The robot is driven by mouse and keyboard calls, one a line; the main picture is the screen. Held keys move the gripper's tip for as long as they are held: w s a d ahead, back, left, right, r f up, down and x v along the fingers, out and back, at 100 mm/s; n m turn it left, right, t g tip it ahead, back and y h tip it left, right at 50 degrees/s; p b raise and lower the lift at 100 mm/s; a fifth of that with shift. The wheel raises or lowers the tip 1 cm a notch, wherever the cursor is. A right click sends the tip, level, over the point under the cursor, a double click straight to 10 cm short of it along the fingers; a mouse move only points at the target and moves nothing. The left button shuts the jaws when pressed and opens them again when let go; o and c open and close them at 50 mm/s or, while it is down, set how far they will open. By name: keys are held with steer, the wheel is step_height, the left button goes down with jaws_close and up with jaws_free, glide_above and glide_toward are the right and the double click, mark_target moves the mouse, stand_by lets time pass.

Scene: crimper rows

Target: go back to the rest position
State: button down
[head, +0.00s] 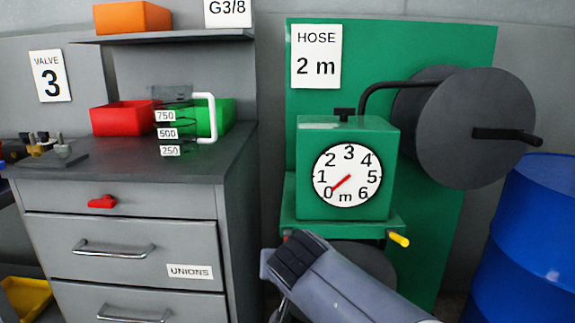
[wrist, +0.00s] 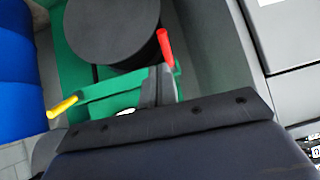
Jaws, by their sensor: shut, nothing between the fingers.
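My gripper (wrist: 158,78) shows in the wrist view with its two grey fingers together and nothing between them. In the head view my arm's end hangs low, in front of the lower part of the green hose machine (head: 308,150), and the fingers are mostly hidden. A red handle (wrist: 165,48) lies right by the fingertips in the wrist view; I cannot tell whether they touch. A yellow handle (wrist: 62,107) stands to the left there, and shows in the head view (head: 399,240) right of my arm. The machine's dial (head: 347,176) has its red needle near 0.
A blue drum (head: 525,235) stands right. A dark reel (head: 465,125) juts out beside the machine.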

steer(key=w+f+p, duration=0.2)
steer(key=w+p, duration=0.1)
steer(key=w, duration=0.4)
steer(key=shift+a+f+g+p, duration=0.35)
steer(key=shift+f+g, duration=0.05)
steer(key=shift+w+r+p, duration=0.1)
steer(key=shift+w+p, duration=0.05)
steer(key=shift+p, duration=0.25)
